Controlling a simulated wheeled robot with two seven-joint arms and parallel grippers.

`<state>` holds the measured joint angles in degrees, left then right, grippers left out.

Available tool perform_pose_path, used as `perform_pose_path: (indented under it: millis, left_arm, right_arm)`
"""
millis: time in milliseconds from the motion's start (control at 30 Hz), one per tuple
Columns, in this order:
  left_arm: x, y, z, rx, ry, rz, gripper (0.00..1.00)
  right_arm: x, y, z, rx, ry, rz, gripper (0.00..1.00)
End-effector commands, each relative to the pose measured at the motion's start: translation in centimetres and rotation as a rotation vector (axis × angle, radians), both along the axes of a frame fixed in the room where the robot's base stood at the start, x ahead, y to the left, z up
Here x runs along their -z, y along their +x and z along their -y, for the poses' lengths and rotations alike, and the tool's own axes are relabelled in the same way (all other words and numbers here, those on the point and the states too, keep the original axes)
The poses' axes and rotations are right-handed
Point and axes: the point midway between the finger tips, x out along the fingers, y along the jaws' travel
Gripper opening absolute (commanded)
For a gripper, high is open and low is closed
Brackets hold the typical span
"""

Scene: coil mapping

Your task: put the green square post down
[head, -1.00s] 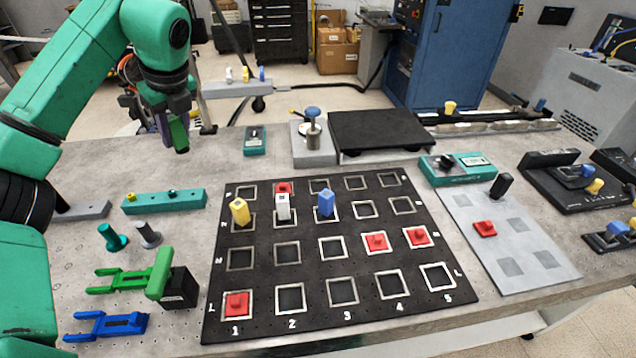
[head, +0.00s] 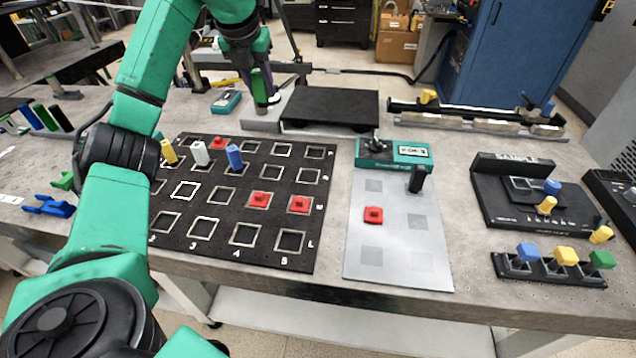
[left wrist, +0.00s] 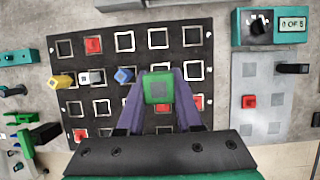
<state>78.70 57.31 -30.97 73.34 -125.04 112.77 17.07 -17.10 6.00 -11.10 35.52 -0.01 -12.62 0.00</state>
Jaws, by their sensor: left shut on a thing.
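My left gripper (head: 266,92) is shut on the green square post (head: 261,84) and holds it upright in the air, in the upper middle of the head view. In the left wrist view the green post (left wrist: 158,88) sits between the purple fingers, over the image of the black board (left wrist: 112,72). The black board (head: 208,190) carries square frames in lettered rows and numbered columns. Red pieces (head: 298,204) sit in some frames. A yellow (head: 169,152), a white (head: 200,153) and a blue post (head: 235,158) stand toward its back left. My right gripper is not in view.
Right of the board lie a grey plate (head: 400,250) with a red piece (head: 373,215) and a teal box (head: 405,152). A dark raised platform (head: 330,108) stands behind. A black holder (head: 545,272) with coloured knobs is at the right. Many board frames are empty.

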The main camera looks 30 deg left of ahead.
Motion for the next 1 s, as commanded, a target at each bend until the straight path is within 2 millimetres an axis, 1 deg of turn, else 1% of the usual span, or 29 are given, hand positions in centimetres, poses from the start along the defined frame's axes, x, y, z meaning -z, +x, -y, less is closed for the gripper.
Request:
perform_pose_path:
  millis: [67,167,333,500,533,667,800,833,900,1000]
  left_arm:
    - [0.4,0.0,-0.2,0.010,0.002,0.001,0.00]
    - [2.6,-0.1,-0.3,0.013,0.004,-0.003,0.00]
    - [8.3,-0.1,-0.4,0.013,0.005,-0.005,0.00]
    - [13.7,-0.2,-0.4,0.014,0.004,-0.005,0.00]
    - [14.4,-0.2,-0.4,0.014,0.003,-0.005,0.00]
    - [16.4,-0.1,-0.4,0.012,0.002,0.000,0.00]
    - [19.1,-0.2,-0.4,0.014,0.003,-0.002,0.00]
    - [19.5,-0.1,-0.4,0.014,0.002,-0.001,0.00]
    - [20.0,-0.1,-0.4,0.014,0.002,0.001,0.00]
    - [20.0,-0.1,-0.4,0.014,0.003,0.003,0.00]
  right_arm:
    - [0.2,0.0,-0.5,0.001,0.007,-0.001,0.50]
    - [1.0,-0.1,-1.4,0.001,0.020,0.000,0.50]
    - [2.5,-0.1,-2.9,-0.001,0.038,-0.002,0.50]
    - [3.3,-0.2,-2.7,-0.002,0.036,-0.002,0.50]
    - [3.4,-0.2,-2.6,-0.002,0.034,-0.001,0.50]
    - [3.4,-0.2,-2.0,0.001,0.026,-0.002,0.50]
    - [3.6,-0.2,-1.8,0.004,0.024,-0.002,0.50]
    - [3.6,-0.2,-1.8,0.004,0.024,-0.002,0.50]
    - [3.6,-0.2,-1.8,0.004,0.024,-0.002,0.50]
    - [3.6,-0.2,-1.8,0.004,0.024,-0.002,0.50]
